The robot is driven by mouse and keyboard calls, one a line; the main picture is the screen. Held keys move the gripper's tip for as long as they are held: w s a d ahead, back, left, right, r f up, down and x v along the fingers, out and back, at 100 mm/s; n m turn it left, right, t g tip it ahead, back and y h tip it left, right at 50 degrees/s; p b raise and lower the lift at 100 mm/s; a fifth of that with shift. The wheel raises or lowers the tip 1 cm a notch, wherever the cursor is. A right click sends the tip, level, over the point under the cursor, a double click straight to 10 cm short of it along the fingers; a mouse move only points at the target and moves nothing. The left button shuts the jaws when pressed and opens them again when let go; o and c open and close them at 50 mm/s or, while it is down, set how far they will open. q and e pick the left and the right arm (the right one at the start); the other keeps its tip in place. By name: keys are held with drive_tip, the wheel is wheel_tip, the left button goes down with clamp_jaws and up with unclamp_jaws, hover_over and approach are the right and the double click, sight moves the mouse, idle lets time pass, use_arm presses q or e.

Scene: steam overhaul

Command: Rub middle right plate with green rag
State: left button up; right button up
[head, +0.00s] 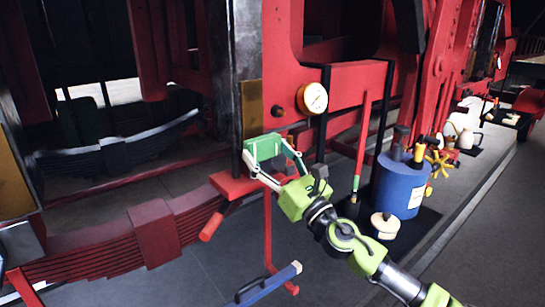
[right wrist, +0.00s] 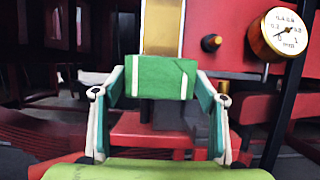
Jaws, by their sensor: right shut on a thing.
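My right gripper (head: 268,152) is shut on the green rag (head: 262,147), which looks like a folded green block between the fingertips. The rag also shows in the right wrist view (right wrist: 160,77), in the middle between the two fingers. A brass plate (head: 251,104) is fixed upright on the dark post just above and behind the rag. In the right wrist view this plate (right wrist: 162,26) rises straight above the rag, which covers its lower end. I cannot tell whether the rag touches the plate. My left gripper is not in view.
A round gauge (head: 313,98) sits right of the plate. A red bracket (head: 240,184) lies below the rag. A blue can (head: 400,187) and a brush (head: 353,205) stand on the right. Another brass plate (head: 12,178) is at the far left. A blue-edged tool (head: 265,285) is low in front.

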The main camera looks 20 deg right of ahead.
drive_tip(key=shift+w+a, duration=0.2)
drive_tip(key=shift+w, duration=0.35)
idle(0.5)
wheel_tip(320, 180, up, 4)
drive_tip(key=p, duration=0.4)
drive_tip(key=shift+s, duration=0.15)
drive_tip(key=r+p, duration=0.6)
drive_tip(key=w+r+p, duration=0.1)
drive_tip(key=r+p, duration=0.2)
drive_tip(key=r, duration=0.1)
drive_tip(key=shift+p, duration=0.35)
drive_tip(key=shift+s+a+r, duration=0.1)
drive_tip(key=shift+r, duration=0.75)
drive_tip(key=shift+w+f, duration=0.1)
drive_tip(key=shift+w, duration=0.1)
wheel_tip(320, 180, down, 16)
drive_tip(key=b, duration=1.4)
drive_tip(key=shift+r, duration=0.2)
drive_tip(key=shift+a, duration=0.1)
